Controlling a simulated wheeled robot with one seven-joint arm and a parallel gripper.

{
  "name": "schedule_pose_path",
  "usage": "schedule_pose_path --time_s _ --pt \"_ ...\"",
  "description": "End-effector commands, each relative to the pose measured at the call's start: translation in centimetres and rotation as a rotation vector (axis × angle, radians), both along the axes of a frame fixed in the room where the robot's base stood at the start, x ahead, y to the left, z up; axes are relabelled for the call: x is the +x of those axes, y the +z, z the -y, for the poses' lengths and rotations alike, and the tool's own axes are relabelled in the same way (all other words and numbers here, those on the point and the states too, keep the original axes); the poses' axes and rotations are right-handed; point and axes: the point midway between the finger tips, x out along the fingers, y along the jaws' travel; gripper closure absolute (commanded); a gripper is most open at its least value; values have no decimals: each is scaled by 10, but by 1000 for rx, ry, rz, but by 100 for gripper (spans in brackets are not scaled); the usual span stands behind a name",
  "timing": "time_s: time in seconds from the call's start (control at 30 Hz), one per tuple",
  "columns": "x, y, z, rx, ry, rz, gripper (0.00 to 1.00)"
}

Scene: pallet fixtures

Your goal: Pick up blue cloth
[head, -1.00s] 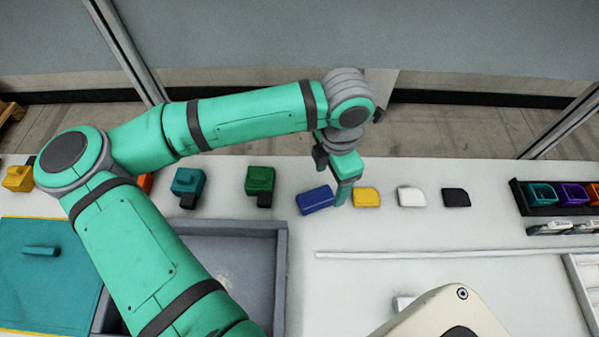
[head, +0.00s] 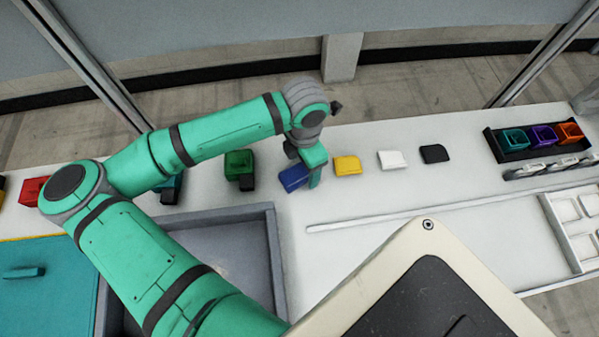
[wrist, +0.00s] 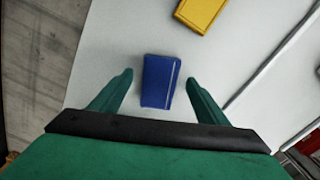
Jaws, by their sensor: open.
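The blue cloth (head: 292,178) is a small folded block on the white table, left of a yellow one. In the wrist view the blue cloth (wrist: 160,81) lies between and just beyond the two green fingertips, with table showing on both sides of it. My gripper (wrist: 158,85) is open and points down at it, holding nothing. In the head view my gripper (head: 306,172) is right at the cloth and covers part of it. The gap in height between fingers and cloth is hard to tell.
Yellow (head: 347,166), white (head: 393,160) and black (head: 434,154) folded pieces lie in a row to the right. A grey tray (head: 275,255) lies in front. A black rack (head: 497,148) holds coloured bins at far right.

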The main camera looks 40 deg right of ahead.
Motion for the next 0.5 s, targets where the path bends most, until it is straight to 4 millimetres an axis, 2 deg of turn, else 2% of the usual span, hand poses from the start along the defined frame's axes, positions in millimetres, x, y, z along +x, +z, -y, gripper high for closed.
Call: schedule_pose_path --time_s 0.13,0.37,0.43,0.5 --pt "1 -12 0 0 3 0 31" --pt "0 -13 1 0 -1 1 31" --pt "0 -13 1 0 -2 1 43" --pt "0 -13 1 0 -2 1 60"
